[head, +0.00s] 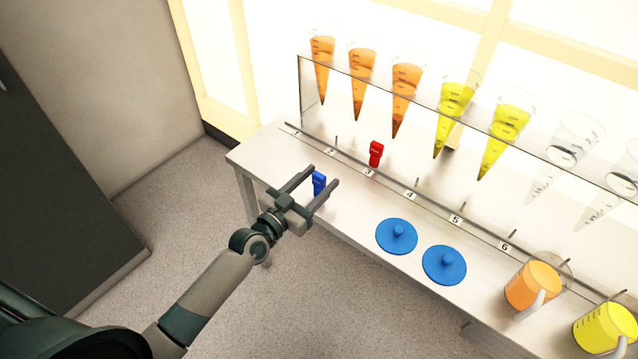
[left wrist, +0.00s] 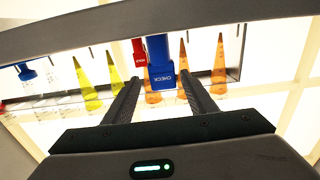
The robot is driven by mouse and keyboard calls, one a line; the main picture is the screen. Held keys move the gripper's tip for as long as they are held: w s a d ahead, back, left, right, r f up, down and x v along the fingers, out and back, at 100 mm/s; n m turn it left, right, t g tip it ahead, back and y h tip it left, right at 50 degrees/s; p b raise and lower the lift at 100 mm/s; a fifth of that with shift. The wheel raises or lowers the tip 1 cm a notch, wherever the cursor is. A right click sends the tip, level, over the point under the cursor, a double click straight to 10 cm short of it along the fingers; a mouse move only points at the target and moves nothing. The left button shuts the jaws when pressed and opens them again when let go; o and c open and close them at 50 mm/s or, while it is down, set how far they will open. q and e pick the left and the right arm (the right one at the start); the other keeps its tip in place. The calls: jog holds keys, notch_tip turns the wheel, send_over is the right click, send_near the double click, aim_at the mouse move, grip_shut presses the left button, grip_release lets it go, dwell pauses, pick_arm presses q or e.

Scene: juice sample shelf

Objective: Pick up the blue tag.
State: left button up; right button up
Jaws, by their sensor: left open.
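The blue tag (head: 319,183) stands upright near the front left edge of the white table. My left gripper (head: 323,177) is open, with its two fingers on either side of the tag in the head view. In the left wrist view the blue tag (left wrist: 160,66), with lettering on it, shows between and beyond the fingertips (left wrist: 158,86). I cannot tell whether a finger touches it. My right gripper is in neither view.
A red tag (head: 376,153) stands behind, by the numbered strip. A clear rack (head: 345,70) holds orange, yellow and empty cones. Two blue lids (head: 397,236) (head: 444,265), an orange jug (head: 533,287) and a yellow jug (head: 604,328) are to the right.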

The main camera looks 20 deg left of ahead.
pick_arm(q)
jog(key=shift+a+f+p+x, duration=0.1)
jog(key=shift+p+x, duration=0.05)
jog(key=shift+x, duration=1.15)
jog(key=shift+a+f+p+x, duration=0.1)
jog(key=shift+p+x, duration=0.05)
jog(key=shift+x, duration=1.2)
jog(key=shift+c, duration=0.4)
jog(key=c, duration=1.1)
